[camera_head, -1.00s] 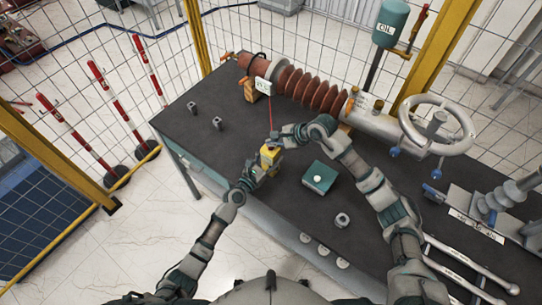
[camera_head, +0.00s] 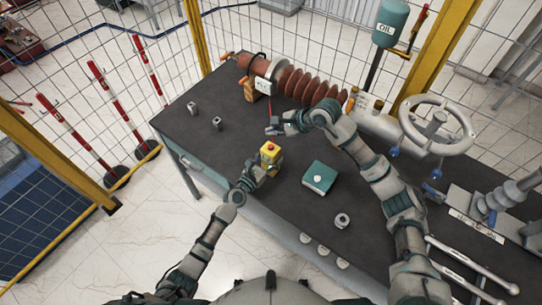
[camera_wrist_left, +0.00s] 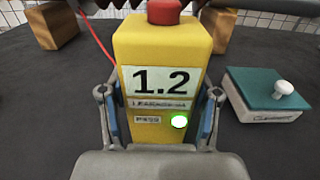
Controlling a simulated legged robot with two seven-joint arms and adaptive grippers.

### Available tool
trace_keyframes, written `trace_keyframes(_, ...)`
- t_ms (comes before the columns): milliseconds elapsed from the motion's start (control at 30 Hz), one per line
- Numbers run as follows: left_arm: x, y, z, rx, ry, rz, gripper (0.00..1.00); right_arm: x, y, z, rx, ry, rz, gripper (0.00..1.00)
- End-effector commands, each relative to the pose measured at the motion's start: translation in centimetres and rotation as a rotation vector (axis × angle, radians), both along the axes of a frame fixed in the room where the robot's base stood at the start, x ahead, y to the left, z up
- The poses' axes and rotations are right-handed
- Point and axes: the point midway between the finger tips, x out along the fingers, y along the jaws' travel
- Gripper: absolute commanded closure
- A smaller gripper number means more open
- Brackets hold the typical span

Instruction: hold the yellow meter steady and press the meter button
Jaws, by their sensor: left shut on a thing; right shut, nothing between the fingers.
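The yellow meter (camera_head: 270,155) with a red button (camera_head: 270,146) on top stands upright on the dark table. My left gripper (camera_head: 259,176) is shut on the meter's sides, one finger on each side in the left wrist view (camera_wrist_left: 160,115). There the meter (camera_wrist_left: 190,55) shows "1.2" and a lit green spot, and its red button (camera_wrist_left: 164,10) is cut off by the top edge. My right gripper (camera_head: 273,127) is shut and empty, above and behind the meter, apart from the button.
A teal-topped box (camera_head: 320,177) with a white knob stands right of the meter. The ribbed brown bushing (camera_head: 308,88) lies along the back on wooden blocks. A metal nut (camera_head: 342,220) lies at the front. The table's left part is mostly clear.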

Motion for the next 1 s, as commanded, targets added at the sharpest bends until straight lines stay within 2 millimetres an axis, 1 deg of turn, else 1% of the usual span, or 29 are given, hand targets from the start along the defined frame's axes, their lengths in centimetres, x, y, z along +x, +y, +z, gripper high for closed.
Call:
trace_keyframes(167, 0.0, 0.0, 0.0, -0.001, -0.001, 0.0, 0.87, 0.0, 0.0, 0.0, 0.0, 0.0, 0.0, 1.0)
trace_keyframes(200, 0.0, 0.0, 0.0, -0.001, -0.001, 0.0, 0.31, 0.0, 0.0, 0.0, 0.0, 0.0, 0.0, 1.0)
trace_keyframes(300, 0.0, 0.0, 0.0, -0.001, -0.001, 0.0, 0.09, 0.0, 0.0, 0.0, 0.0, 0.0, 0.0, 1.0)
trace_keyframes(600, 0.0, 0.0, 0.0, 0.0, 0.0, 0.0, 0.09, 0.0, 0.0, 0.0, 0.0, 0.0, 0.0, 1.0)
trace_keyframes(700, -0.5, 0.3, 0.0, -0.001, 0.001, 0.0, 0.09, 0.0, 0.0, -0.1, 0.0, 0.0, 0.0, 1.0)
trace_keyframes(767, -1.1, 0.8, -0.1, 0.0, 0.001, 0.0, 0.09, 0.0, 0.0, 0.0, 0.0, 0.0, 0.0, 1.0)
trace_keyframes(867, -2.7, 2.0, -0.1, 0.0, 0.001, 0.002, 0.09, 0.0, 0.0, 0.0, 0.0, 0.0, 0.0, 1.0)
trace_keyframes(1000, -5.3, 3.9, -0.2, 0.001, 0.002, 0.001, 0.09, 0.0, 0.0, 0.0, 0.0, 0.0, 0.0, 1.0)
